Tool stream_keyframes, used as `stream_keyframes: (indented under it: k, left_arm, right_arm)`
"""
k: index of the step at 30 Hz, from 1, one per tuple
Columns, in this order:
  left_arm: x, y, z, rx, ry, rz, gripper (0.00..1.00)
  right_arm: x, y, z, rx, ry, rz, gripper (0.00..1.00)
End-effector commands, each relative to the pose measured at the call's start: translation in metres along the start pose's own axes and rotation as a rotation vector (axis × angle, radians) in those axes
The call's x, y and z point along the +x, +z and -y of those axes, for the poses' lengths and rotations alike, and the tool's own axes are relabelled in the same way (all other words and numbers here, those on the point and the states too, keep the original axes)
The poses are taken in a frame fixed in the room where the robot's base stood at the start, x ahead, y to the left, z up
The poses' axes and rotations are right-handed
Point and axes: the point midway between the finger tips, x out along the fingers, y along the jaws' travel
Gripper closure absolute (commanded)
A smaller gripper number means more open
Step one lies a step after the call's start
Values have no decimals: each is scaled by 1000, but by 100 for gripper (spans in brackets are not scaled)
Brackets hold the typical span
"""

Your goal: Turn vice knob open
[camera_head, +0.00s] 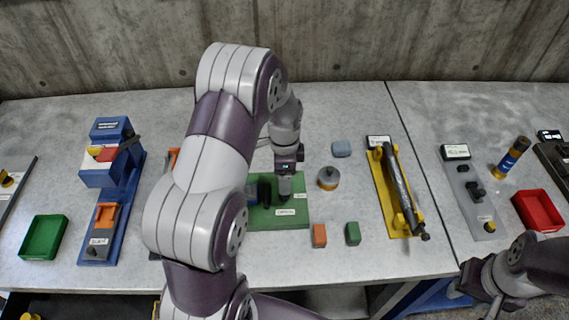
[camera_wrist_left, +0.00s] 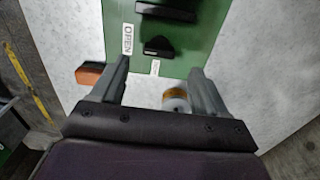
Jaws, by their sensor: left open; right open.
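The vice's green board (camera_head: 290,219) lies on the bench; it also fills the upper middle of the left wrist view (camera_wrist_left: 195,30). There, a small black knob (camera_wrist_left: 160,46) stands on the board beside an "OPEN" label (camera_wrist_left: 128,38), with a black bar (camera_wrist_left: 165,12) beyond it. My left gripper (camera_wrist_left: 157,72) is open and empty, with its fingertips apart either side of the knob's near side. In the head view my left arm and hand partly cover the board and knob. My right gripper (camera_head: 488,290) is open and empty at the lower right.
An orange block (camera_head: 319,235), a green block (camera_head: 353,233) and a grey round piece with an orange band (camera_head: 328,178) sit right of the board. A yellow fixture (camera_head: 384,190) with a dark rod stands farther right. A red tray (camera_head: 537,211) lies at the right.

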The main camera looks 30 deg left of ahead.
Motion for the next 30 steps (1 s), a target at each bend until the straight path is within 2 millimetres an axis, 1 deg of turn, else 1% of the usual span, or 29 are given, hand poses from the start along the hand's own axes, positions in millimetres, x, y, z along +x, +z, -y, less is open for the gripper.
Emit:
stream_keyframes:
  k: [1, 3, 6, 10, 14, 26, 28, 29, 30]
  left_arm:
    - [-12, -1, 1, 0, -6, -2, 26]
    - [-30, 0, 1, 0, -6, -2, 26]
    - [-52, 0, 1, 1, -3, -1, 26]
    - [-69, 0, 0, 1, -2, 0, 26]
    - [-75, 0, 0, 1, -1, 0, 26]
    - [-74, 0, 0, -1, 0, 0, 26]
    - [-74, -1, 1, -42, -4, -1, 26]
    - [-74, -1, 3, -87, -12, -5, 26]
    - [-72, -2, 4, -179, -24, -11, 26]
  right_arm:
    - [4, 1, 0, 0, 0, 0, 57]
    - [7, 1, 0, 0, 0, 0, 57]
    - [9, 1, 0, 0, 0, 0, 57]
    - [10, 1, 0, 0, 0, 0, 57]
    - [10, 1, 0, 0, 0, 0, 57]
    - [10, 1, 0, 0, 0, 0, 57]
    - [10, 1, 0, 0, 0, 0, 57]
    - [10, 1, 0, 0, 0, 0, 57]
    - [10, 1, 0, 0, 0, 0, 57]
